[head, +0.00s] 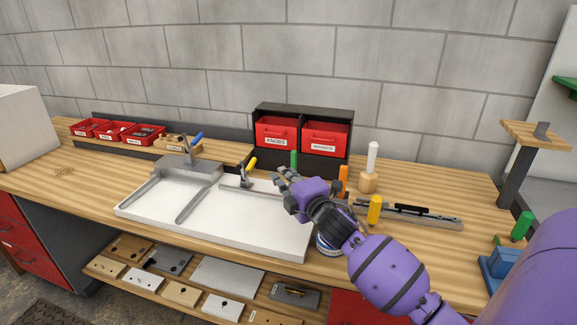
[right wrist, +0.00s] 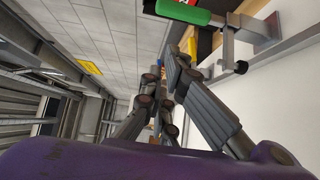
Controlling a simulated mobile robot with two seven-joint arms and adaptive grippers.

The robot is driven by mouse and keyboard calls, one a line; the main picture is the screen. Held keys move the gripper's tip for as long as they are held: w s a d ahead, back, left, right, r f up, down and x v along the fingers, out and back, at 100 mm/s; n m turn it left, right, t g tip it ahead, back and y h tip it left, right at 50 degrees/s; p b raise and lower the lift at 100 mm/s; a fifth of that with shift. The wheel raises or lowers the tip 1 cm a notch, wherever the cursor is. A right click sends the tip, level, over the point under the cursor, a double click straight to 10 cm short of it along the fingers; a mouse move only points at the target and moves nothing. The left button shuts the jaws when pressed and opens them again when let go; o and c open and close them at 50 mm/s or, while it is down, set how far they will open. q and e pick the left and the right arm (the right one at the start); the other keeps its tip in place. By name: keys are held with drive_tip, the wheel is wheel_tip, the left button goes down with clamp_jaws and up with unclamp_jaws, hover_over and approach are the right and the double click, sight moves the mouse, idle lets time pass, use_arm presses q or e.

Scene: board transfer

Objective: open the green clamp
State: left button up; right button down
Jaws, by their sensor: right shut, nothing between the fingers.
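The green clamp's handle (head: 294,159) stands upright at the back right of the white fixture board (head: 240,225) in the head view. Its lower part is hidden behind my right gripper. In the right wrist view the green handle (right wrist: 183,12) is at the top, joined to a grey metal clamp body (right wrist: 228,45). My right gripper (head: 281,177) is beside the clamp, in front of the handle. Its fingers (right wrist: 177,62) are shut and empty, just short of the handle in the wrist view; I cannot tell whether they touch any part of it. My left gripper is not in view.
A yellow-handled clamp (head: 249,165) and a blue-handled one (head: 196,136) stand left of the gripper. An orange handle (head: 343,178), a yellow handle (head: 374,209) and a wooden-based white post (head: 370,165) are to the right. A red-drawer cabinet (head: 303,110) stands behind.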

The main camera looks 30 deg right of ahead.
sight(288, 187)
drive_tip(key=w+d, duration=0.2)
drive_tip(key=shift+w+d, duration=0.3)
drive_tip(key=shift+w, duration=0.05)
drive_tip(key=shift+w+d, duration=0.25)
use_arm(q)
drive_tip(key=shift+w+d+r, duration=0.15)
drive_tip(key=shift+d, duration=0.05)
